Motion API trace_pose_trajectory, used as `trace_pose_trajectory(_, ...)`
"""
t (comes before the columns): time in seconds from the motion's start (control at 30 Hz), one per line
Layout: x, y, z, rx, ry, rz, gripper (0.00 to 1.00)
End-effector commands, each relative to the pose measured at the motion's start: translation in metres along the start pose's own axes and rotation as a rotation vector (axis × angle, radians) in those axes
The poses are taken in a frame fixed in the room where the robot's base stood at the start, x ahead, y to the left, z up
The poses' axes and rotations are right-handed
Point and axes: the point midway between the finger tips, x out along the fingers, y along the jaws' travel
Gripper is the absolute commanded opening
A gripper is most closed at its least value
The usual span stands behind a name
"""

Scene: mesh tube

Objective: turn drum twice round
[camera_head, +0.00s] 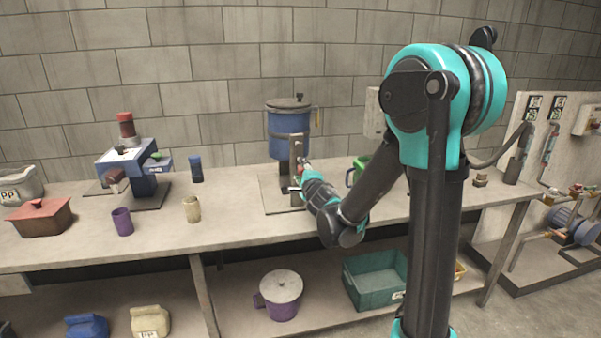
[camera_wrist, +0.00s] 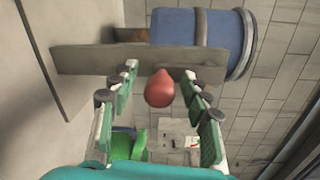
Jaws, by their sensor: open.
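The blue drum (camera_head: 289,123) with a dark lid stands on the bench against the wall. It also shows on its side at the top of the wrist view (camera_wrist: 190,35). A grey-brown bar (camera_wrist: 85,60) runs in front of it, and shows as an upright piece in the head view (camera_head: 296,150). A red rounded knob (camera_wrist: 159,88) sits in front of the bar. My gripper (camera_wrist: 160,76) is open, with fingers on both sides of the knob and visible gaps. In the head view my gripper (camera_head: 298,187) is small, low in front of the drum.
A green container (camera_head: 358,170) stands just right of the drum, partly behind my arm. A purple cup (camera_head: 122,221), a tan cup (camera_head: 192,209) and a blue-and-white machine (camera_head: 135,165) stand to the left. The bench top (camera_head: 235,220) is bare between the tan cup and drum.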

Motion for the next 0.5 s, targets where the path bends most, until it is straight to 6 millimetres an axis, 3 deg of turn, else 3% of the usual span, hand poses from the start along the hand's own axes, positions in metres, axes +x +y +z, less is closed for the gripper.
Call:
trace_pose_trajectory(0.17, -0.01, 0.0, 0.0, 0.001, 0.0, 0.0, 0.47)
trace_pose_trajectory(0.5, -0.071, 0.0, 0.0, -0.001, -0.001, 0.0, 0.47)
